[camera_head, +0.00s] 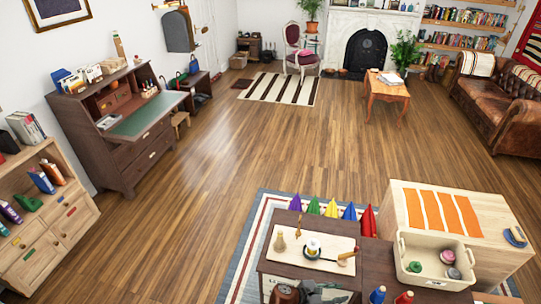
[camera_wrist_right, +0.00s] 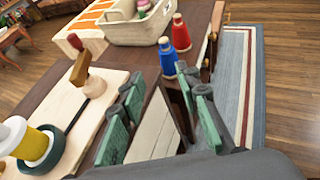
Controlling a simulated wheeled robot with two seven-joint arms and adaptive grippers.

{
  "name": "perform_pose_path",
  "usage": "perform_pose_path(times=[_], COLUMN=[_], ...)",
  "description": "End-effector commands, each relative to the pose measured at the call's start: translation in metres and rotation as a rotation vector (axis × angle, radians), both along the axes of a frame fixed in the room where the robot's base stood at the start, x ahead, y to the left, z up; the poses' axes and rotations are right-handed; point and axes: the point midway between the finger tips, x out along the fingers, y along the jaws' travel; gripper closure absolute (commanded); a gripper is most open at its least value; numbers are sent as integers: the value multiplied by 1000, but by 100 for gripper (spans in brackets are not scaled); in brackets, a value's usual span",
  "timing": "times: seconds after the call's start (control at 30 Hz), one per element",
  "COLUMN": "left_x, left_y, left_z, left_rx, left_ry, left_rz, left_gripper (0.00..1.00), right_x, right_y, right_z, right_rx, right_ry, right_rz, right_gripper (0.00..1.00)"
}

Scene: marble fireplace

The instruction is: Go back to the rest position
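My right gripper (camera_head: 312,292) is at the bottom edge of the head view, low over the near cabinet, partly cut off. In the right wrist view its two green-padded fingers (camera_wrist_right: 166,100) stand apart, with no object held between them. A pale wooden board (camera_head: 338,264) lies on the cabinet beside it, carrying a yellow-and-white spool (camera_head: 313,246) on a dark base and a wooden-handled tool (camera_head: 348,256). My left gripper does not show in either view.
A cream basket (camera_head: 437,284) stands at the right, with blue (camera_head: 378,294) and red (camera_head: 404,297) bottle-like pieces near it. Coloured cones (camera_head: 331,208) line the far edge. A desk (camera_head: 116,154) and shelf (camera_head: 30,262) stand left. The wooden floor beyond is open.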

Motion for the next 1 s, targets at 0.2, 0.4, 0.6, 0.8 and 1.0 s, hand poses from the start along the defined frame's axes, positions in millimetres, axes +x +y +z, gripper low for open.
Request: perform_pose_path(times=[0.2,0.4,0.6,0.8,1.0], left_x=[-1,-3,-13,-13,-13], left_y=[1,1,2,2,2], left_z=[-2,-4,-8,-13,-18], left_rx=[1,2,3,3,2], left_ry=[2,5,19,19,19], left_rz=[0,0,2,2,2], left_gripper=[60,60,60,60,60], right_x=[-11,-27,-61,-139,-250], right_y=[-9,-17,-27,-38,-42], right_z=[-40,-89,-160,-269,-367], right_rx=[71,170,323,582,854], right_ry=[1,-4,-20,-77,-210], right_rz=[-4,-20,-74,-240,-554], right_gripper=[70,70,70,70,70])
